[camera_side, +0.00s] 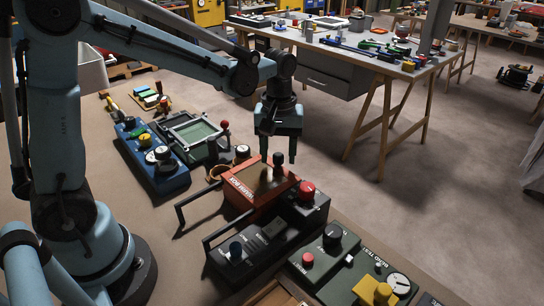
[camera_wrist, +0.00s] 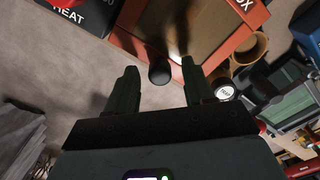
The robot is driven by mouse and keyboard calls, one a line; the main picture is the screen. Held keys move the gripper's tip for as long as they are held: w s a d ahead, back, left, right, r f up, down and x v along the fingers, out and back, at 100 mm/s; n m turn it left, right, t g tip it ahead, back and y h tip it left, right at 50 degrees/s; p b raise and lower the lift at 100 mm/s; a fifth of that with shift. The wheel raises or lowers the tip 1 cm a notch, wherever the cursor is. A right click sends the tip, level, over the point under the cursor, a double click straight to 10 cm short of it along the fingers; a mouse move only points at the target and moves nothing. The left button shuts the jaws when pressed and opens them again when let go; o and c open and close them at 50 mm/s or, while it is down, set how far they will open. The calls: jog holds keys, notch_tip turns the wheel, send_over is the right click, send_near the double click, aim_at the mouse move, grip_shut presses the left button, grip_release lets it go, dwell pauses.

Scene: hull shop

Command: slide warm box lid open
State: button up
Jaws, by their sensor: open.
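The warm box (camera_side: 238,194) is orange-red with its name lettered on the side; it stands on the brown bench. Its brown lid (camera_side: 262,180) covers the top, and a dark upright knob (camera_side: 279,159) stands near the far end. My gripper (camera_side: 279,157) is open and empty, pointing down by the knob's end of the box. In the wrist view the box's orange rim (camera_wrist: 235,46) and brown lid (camera_wrist: 203,18) lie ahead. The round black knob (camera_wrist: 159,73) shows between my two spread fingers; I cannot tell how far beneath them it is.
A black control unit (camera_side: 262,243) with a red knob (camera_side: 306,191) stands close to the box. A tan ring (camera_side: 219,172), a green-screened device (camera_side: 192,132) and a blue unit (camera_side: 158,172) are on the other side. Bare floor (camera_side: 400,220) lies beyond the bench edge.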

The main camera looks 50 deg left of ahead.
aim_at(237, 190)
grip_shut()
dwell(0.3)
jog(key=s, duration=1.1)
jog(key=shift+s, duration=0.2)
grip_release()
jog(key=shift+r, duration=0.15)
